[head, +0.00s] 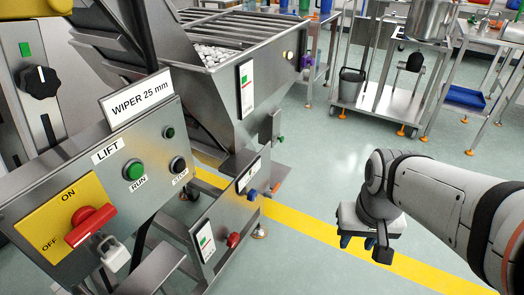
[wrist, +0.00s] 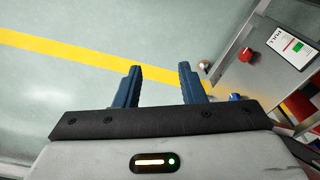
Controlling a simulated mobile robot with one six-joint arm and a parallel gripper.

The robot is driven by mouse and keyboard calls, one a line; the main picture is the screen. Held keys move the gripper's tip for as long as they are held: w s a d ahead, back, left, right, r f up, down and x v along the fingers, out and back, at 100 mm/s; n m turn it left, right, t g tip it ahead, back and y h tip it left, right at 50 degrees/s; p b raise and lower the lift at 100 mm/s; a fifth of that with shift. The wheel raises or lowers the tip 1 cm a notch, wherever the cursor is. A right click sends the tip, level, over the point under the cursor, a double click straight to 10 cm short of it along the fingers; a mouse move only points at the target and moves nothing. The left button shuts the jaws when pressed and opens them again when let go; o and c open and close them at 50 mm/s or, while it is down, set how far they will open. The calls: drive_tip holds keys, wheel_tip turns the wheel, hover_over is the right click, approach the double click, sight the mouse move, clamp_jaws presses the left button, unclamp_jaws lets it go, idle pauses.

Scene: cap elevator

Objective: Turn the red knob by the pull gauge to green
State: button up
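A red knob (head: 233,240) sits on a low steel box at the lower middle of the head view. Beside it is a white gauge plate (head: 206,242) with a green patch; its lettering is too small to read there. The wrist view shows the red knob (wrist: 246,54) at the right, next to the gauge plate (wrist: 290,46) with green and red areas. I cannot make out a pointer reading. My gripper (head: 358,242) hangs right of the knob, apart from it. In the wrist view its blue fingers (wrist: 161,82) are spread and empty.
A blue knob (head: 252,195) with another gauge plate (head: 248,175) sits just above. The LIFT panel (head: 150,170) with a red switch (head: 90,224) stands at left. Open floor with a yellow line (head: 315,228) lies between my gripper and the machine.

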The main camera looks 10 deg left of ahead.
sight(235, 242)
drive_tip(key=shift+o, duration=0.4)
drive_tip(key=shift+d, duration=0.1)
